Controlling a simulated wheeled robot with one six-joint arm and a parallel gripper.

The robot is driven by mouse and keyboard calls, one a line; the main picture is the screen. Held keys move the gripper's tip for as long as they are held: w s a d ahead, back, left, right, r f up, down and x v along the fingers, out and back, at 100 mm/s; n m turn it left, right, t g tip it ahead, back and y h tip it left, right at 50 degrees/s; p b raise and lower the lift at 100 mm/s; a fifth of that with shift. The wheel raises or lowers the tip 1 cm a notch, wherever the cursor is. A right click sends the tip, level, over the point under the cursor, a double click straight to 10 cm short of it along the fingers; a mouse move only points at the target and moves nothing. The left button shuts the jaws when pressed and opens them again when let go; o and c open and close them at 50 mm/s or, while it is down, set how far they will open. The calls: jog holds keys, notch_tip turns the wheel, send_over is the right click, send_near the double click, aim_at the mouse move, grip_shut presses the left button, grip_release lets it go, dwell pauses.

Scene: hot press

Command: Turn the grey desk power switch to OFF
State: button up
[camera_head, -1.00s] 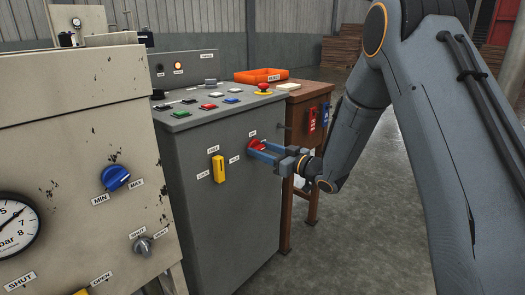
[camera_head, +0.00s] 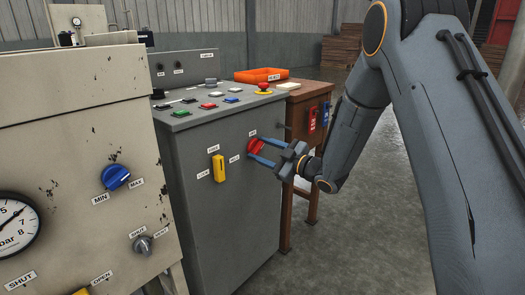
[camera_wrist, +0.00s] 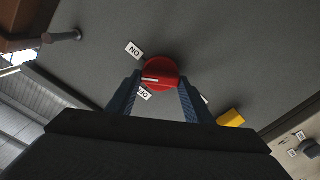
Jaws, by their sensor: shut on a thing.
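The power switch is a red round knob (camera_head: 254,146) on the front of the grey desk (camera_head: 215,207). My gripper (camera_head: 259,149) is shut on this knob, with one finger on each side. The wrist view also shows the red knob (camera_wrist: 160,70) between the fingers. The ON label (camera_wrist: 134,50) is clear of the pointer. The round lamps on the desk's back panel look dark.
A yellow switch (camera_head: 218,168) sits left of the knob on the desk front. A red mushroom button (camera_head: 263,88) and several push buttons are on the desk top. A brown table (camera_head: 300,97) with an orange tray (camera_head: 261,76) stands at right. The beige press (camera_head: 75,130) is at left.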

jog(key=n+b, duration=0.1)
jog(key=n, duration=0.4)
jog(key=shift+n, duration=0.3)
jog(key=n+b, duration=0.2)
jog(key=n, duration=0.3)
jog(key=shift+a+f, duration=0.1)
jog(key=shift+n, duration=0.4)
jog(key=o, duration=1)
jog(key=shift+a, duration=0.1)
jog(key=shift+o, duration=0.2)
jog(key=shift+f, duration=0.1)
jog(key=shift+s+d, duration=0.2)
jog(key=shift+d, duration=0.2)
jog(key=p+v, duration=0.1)
jog(key=v, duration=0.6)
